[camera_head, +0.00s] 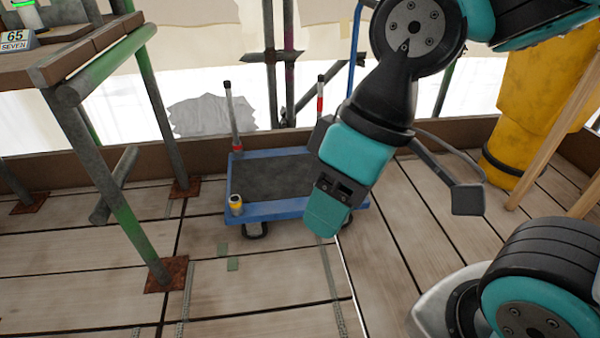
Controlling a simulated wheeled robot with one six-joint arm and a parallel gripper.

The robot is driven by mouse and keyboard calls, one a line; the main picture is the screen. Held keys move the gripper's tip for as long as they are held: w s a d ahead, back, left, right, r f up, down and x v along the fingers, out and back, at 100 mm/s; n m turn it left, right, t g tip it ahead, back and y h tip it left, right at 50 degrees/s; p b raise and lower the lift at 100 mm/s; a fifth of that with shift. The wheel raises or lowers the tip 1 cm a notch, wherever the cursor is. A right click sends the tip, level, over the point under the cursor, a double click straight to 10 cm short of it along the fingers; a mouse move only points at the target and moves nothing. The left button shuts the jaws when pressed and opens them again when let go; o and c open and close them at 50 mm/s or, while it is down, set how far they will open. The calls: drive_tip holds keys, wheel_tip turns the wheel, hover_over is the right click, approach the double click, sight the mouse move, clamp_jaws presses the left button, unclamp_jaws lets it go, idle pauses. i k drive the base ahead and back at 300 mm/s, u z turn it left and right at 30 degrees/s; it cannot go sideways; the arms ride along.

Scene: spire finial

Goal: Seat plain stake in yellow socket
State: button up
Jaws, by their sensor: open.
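A yellow socket (236,204) stands on the front left corner of a blue cart (268,209) with a dark grey deck. Nothing stands in the socket. A pale stake (231,112) with a dark tip and some red low down stands upright at the cart's back left. A second stake (320,100) with a dark tip and a red band stands further right, its lower part hidden by my arm. I cannot tell a plain stake for certain. My gripper (324,222) points down in front of the cart's right side, apart from the socket, and is open; its fingertips are hard to make out.
Scaffold poles (115,190) and a raised wooden platform (95,45) stand on the left. A yellow chute (530,110) stands at the right behind wooden struts. A thin pale line (351,285) runs along the planks below my gripper. The plank floor in front of the cart is mostly clear.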

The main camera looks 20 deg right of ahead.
sight(266, 185)
drive_tip(key=u, duration=0.75)
drive_tip(key=i, duration=0.7)
drive_tip(key=u, duration=0.5)
drive_tip(key=i, duration=0.65)
drive_tip(key=z, duration=0.85)
drive_tip(key=i, duration=0.4)
drive_tip(key=z, duration=0.5)
